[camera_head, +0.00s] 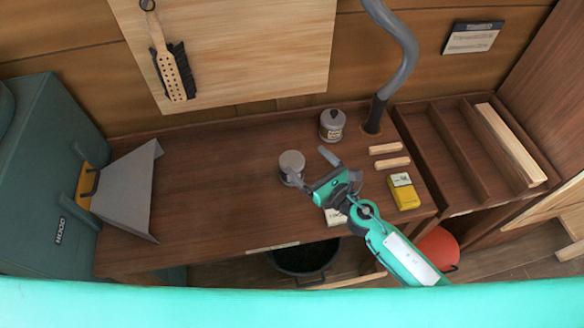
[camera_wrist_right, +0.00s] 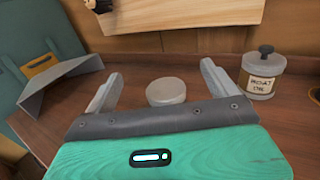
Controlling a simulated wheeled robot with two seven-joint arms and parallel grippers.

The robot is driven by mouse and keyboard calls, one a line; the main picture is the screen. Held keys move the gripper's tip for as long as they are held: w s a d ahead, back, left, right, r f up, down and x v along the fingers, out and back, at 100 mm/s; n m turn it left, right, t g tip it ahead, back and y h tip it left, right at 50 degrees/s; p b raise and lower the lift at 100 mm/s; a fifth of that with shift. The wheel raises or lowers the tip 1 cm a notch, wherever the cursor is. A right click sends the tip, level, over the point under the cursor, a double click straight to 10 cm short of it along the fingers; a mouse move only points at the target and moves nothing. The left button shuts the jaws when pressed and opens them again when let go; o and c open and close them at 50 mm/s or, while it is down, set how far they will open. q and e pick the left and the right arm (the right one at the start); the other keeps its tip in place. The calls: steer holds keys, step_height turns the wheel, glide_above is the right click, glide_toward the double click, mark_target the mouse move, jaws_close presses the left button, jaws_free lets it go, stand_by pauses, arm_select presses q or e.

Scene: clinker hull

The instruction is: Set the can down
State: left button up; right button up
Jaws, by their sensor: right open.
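A plain grey round can (camera_head: 292,162) stands upright on the brown bench top, left of my right gripper. My right gripper (camera_head: 309,167) is open and empty, with its fingers pointing toward the can. In the right wrist view the can (camera_wrist_right: 166,91) shows between the two spread finger lines, with gaps on both sides. One fingertip overlaps the can's lower edge in the head view; I cannot tell whether it touches. My left gripper is not in view.
A labelled boat-oil can (camera_head: 332,126) stands behind, near a grey pipe (camera_head: 396,70). Wooden blocks (camera_head: 386,149) and a yellow box (camera_head: 403,192) lie to the right. A grey bent sheet (camera_head: 125,190) is at left. The bench's middle left is clear.

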mark_target(292, 164)
step_height(292, 164, down, 9)
steer(key=b, duration=0.5)
steer(key=shift+a+r, duration=0.15)
steer(key=shift+w+a+r+p, duration=0.3)
steer(key=shift+w+r+p, duration=0.05)
steer(key=shift+r, duration=0.1)
steer(key=p+x, duration=0.1)
steer(key=x, duration=0.4)
steer(key=shift+w+a, duration=0.2)
steer(key=shift+w, duration=0.05)
steer(key=shift+w+a+f, duration=0.15)
steer(key=shift+w+a, duration=0.15)
steer(key=c, duration=1.4)
